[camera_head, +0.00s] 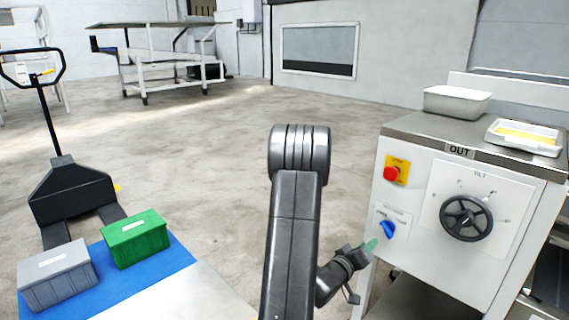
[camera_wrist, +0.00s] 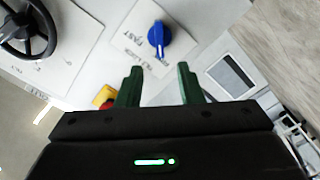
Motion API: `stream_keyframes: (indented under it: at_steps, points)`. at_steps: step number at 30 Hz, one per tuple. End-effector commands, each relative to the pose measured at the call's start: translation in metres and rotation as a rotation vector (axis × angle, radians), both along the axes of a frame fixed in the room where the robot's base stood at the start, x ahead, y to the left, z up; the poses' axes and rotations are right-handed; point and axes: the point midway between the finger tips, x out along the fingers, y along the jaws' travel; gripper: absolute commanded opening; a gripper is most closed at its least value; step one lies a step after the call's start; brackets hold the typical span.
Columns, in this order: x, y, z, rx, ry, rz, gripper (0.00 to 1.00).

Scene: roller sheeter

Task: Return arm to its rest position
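My gripper (camera_head: 371,245) is in front of the machine's front panel in the head view, close to the blue selector knob (camera_head: 388,230). In the wrist view its two green fingers (camera_wrist: 160,88) are spread apart with nothing between them. The blue knob (camera_wrist: 158,38) lies beyond the fingertips, and a visible gap of panel separates it from them. My arm (camera_head: 295,215) rises in the middle of the head view, bent at the elbow, and its forearm part hides some of the floor behind it.
The machine carries a red stop button (camera_head: 391,173), a black handwheel (camera_head: 466,218), a white bin (camera_head: 457,101) and a tray (camera_head: 524,136). At left, a grey box (camera_head: 57,276) and green box (camera_head: 135,238) sit by a pallet jack (camera_head: 70,190). The middle floor is clear.

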Motion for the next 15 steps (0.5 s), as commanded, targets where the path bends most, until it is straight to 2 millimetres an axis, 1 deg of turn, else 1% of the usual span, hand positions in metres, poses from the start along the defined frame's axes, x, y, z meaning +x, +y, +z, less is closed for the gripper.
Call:
stream_keyframes:
  at_steps: [1,9,15]
  points:
    - [0.007,-0.010,-0.001,0.000,-0.003,-0.004,0.34]
    - [0.041,-0.049,-0.001,-0.001,-0.002,-0.002,0.34]
    - [0.059,-0.070,0.000,0.000,-0.002,-0.001,0.34]
